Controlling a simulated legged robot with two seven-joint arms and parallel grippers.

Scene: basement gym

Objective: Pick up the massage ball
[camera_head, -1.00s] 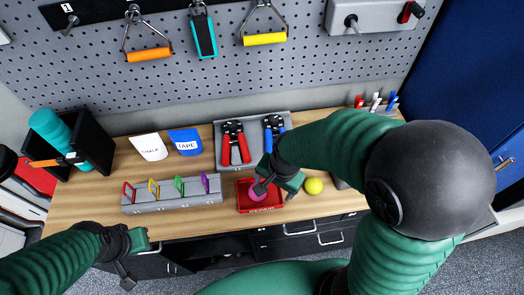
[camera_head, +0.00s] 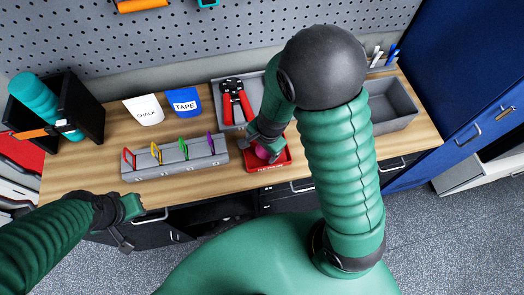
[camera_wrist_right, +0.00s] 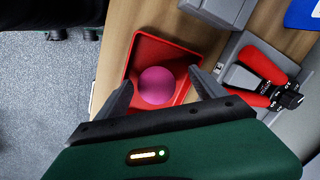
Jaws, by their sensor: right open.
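A pink-purple ball (camera_wrist_right: 157,86), likely the massage ball, sits in a small red tray (camera_wrist_right: 178,52) on the wooden bench. In the head view the ball (camera_head: 264,152) is partly hidden by my right gripper (camera_head: 268,143), and the red tray (camera_head: 283,161) is near the bench's front edge. In the right wrist view my right gripper (camera_wrist_right: 163,88) is open, with one finger on each side of the ball; I cannot tell whether they touch it. My left gripper (camera_head: 130,218) hangs over the front edge at the left, away from the ball; its jaw opening is unclear.
A grey rack with coloured clips (camera_head: 175,163) stands left of the tray. Red-handled pliers (camera_head: 235,98) lie in a grey tray behind it. Chalk (camera_head: 143,110) and tape (camera_head: 185,101) pouches lie farther left. A grey bin (camera_head: 392,105) stands at the right. My right arm hides the bench between.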

